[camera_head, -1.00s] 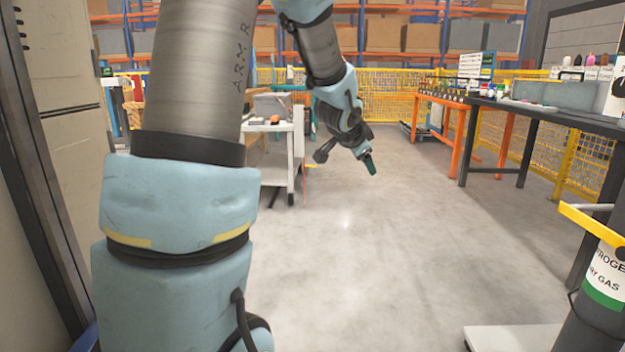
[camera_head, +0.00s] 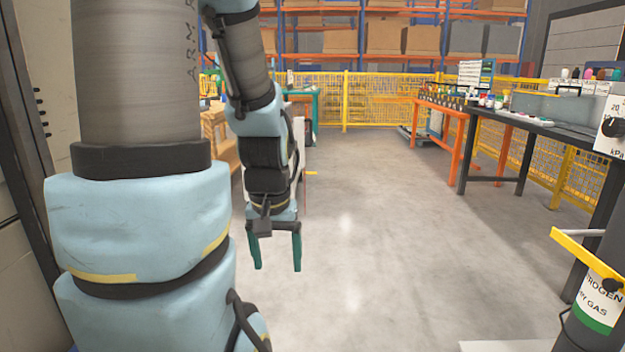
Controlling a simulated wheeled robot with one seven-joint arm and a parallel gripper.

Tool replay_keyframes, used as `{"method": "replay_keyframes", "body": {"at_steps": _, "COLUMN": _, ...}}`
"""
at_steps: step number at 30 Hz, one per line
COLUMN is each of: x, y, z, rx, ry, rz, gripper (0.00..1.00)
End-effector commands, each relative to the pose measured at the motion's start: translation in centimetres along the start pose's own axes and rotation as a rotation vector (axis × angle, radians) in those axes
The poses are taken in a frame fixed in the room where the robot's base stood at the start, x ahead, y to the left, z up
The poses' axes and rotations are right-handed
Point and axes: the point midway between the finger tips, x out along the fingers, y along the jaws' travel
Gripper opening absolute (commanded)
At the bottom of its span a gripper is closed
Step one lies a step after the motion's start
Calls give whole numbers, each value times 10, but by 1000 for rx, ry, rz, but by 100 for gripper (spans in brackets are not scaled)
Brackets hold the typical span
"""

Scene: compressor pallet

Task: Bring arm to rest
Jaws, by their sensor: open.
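My arm reaches across the left half of the head view, with its thick grey and light-blue links close to the camera. My gripper (camera_head: 276,262) hangs at the end of the arm, left of the picture's middle, pointing down. Its two green fingers are spread apart with nothing between them. Grey floor shows behind and below the fingertips, and they touch nothing that I can see. The middle of the arm hides part of a wooden and white cart behind it.
A dark workbench (camera_head: 543,124) with small bottles and an orange-legged table (camera_head: 440,104) stand at right. A nitrogen cylinder (camera_head: 598,305) with a yellow handle is at near right. Yellow mesh fencing (camera_head: 385,100) and shelves (camera_head: 400,38) close the back. The middle floor (camera_head: 390,250) is clear.

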Motion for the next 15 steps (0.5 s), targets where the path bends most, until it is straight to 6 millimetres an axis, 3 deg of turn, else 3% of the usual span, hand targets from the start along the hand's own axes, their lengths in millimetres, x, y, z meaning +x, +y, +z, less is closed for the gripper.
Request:
{"method": "replay_keyframes", "body": {"at_steps": 1, "x": -31, "y": 0, "z": -4, "rx": 1, "ry": 1, "rz": 0, "gripper": 81}}
{"method": "replay_keyframes", "body": {"at_steps": 15, "x": -170, "y": 1, "z": -24, "rx": 3, "ry": 2, "rz": 0, "gripper": 81}}
